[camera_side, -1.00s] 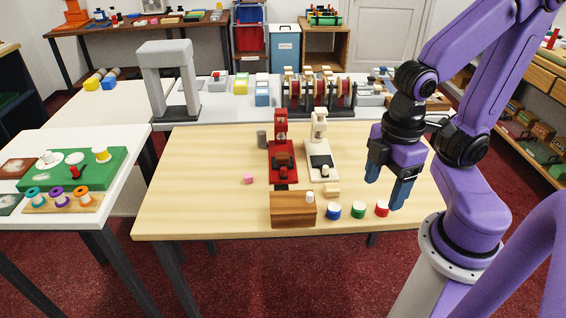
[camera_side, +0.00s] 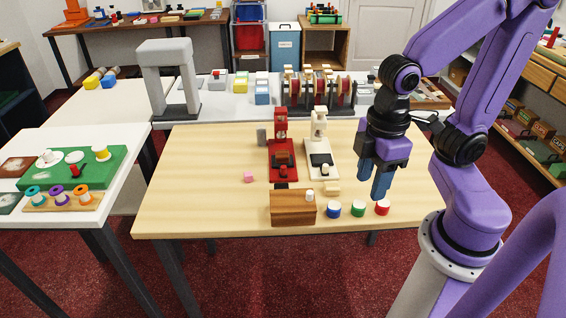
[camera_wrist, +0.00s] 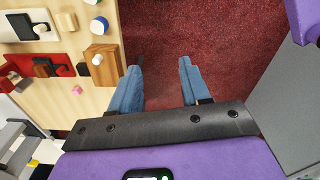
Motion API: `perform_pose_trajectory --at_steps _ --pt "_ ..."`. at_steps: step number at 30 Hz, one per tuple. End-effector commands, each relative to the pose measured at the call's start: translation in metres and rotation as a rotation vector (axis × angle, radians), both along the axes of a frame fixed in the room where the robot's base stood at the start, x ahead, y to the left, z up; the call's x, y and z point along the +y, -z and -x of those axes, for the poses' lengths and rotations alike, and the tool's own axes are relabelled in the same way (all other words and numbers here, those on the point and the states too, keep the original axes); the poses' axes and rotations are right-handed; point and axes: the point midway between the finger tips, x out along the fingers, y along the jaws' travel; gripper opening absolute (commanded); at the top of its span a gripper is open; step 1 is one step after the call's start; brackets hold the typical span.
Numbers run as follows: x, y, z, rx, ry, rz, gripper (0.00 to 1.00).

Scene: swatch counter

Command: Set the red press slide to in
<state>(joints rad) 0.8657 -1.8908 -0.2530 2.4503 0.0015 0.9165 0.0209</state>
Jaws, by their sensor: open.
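The red press (camera_side: 281,130) stands on the light wood table, left of a white press (camera_side: 318,131). In the wrist view the red press (camera_wrist: 20,69) lies at the left edge. My gripper (camera_side: 378,190) is to the right of both presses, above the table's right part, fingers pointing down. In the wrist view its two blue fingers (camera_wrist: 160,85) are apart with nothing between them, over the red floor.
A wooden block with a white knob (camera_side: 292,208) stands in front of the red press. Blue, green and red white-topped pots (camera_side: 358,209) line the front edge to its right. A pink cube (camera_side: 249,177) and a grey cylinder (camera_side: 262,137) lie left of the red press.

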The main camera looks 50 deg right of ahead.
Motion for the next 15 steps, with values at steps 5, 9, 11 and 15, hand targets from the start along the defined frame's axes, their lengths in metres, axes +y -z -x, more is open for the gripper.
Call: perform_pose_trajectory --at_steps 5,9,11,15 --pt "0.013 -0.003 -0.054 0.005 0.207 0.006 0.47" --pt "0.015 -0.003 -0.099 0.007 0.376 0.008 0.47" --pt "0.014 -0.002 -0.119 0.008 0.447 0.009 0.47" --pt "0.005 0.001 -0.166 0.012 0.615 0.01 0.47"
